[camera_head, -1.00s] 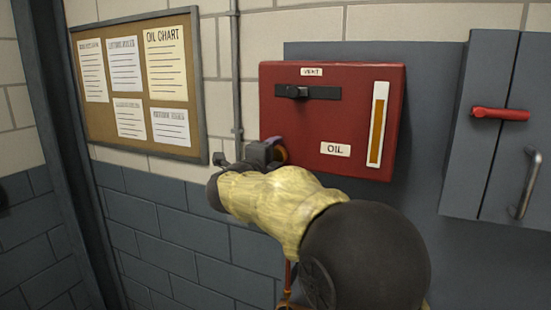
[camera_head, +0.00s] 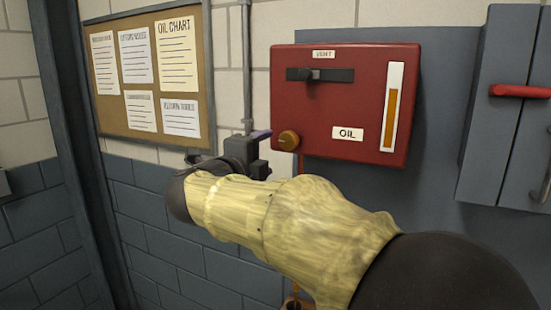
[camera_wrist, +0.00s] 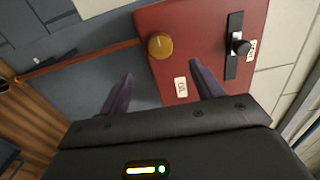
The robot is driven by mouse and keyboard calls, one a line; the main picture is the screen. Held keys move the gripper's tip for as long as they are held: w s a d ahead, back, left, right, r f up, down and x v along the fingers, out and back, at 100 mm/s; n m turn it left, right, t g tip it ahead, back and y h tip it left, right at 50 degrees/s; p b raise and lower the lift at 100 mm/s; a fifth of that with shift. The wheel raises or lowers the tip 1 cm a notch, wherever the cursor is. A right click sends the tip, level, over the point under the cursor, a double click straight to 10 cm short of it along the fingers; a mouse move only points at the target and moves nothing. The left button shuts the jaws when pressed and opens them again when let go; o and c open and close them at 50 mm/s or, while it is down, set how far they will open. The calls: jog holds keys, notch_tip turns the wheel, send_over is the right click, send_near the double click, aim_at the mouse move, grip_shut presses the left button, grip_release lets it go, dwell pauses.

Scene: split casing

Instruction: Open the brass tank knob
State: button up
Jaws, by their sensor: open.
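The round brass knob (camera_head: 288,140) sits at the lower left of the red oil tank (camera_head: 345,70). It also shows in the wrist view (camera_wrist: 160,46), ahead of my gripper (camera_wrist: 160,85). The gripper's two dark fingers are spread apart with nothing between them. In the head view my gripper (camera_head: 262,150) is just left of the knob, apart from it. Its fingertips are partly hidden there. In the wrist view the knob lies beyond the fingertips, roughly between their lines.
The tank carries a black vent slider (camera_head: 318,75), an OIL label (camera_head: 348,134) and a level gauge (camera_head: 392,108). A copper-coloured pipe (camera_wrist: 85,60) runs from the knob. A grey cabinet with a red handle (camera_head: 520,91) is at right. A notice board (camera_head: 150,75) hangs at left.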

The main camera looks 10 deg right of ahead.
jog(key=b+v, duration=0.1)
jog(key=v, duration=0.5)
jog(key=shift+s+b, duration=0.15)
jog(key=shift+b, duration=0.2)
jog(key=shift+a, duration=0.1)
jog(key=w+f+n+t+y, duration=0.3)
jog(key=w+f+n+y, duration=0.5)
jog(key=n, duration=0.5)
jog(key=s+d+f+n+g+y, duration=0.1)
jog(key=s+f+n+g+y, duration=0.15)
jog(key=f, duration=0.45)
jog(key=s+f+n+g+y, duration=0.1)
jog(key=f+n+g, duration=0.1)
jog(key=f+n, duration=0.35)
jog(key=s+d+f+n+g, duration=0.2)
jog(key=s+d+f+g, duration=0.3)
jog(key=s+f, duration=0.5)
jog(key=s+d+f+n+g, duration=0.2)
jog(key=s+d+f+g, duration=0.3)
jog(key=s+f, duration=0.4)
notch_tip(320, 180, down, 2)
jog(key=shift+s+f+n+h, duration=0.25)
jog(key=shift+s+n+h, duration=0.05)
jog(key=shift+s+h, duration=0.15)
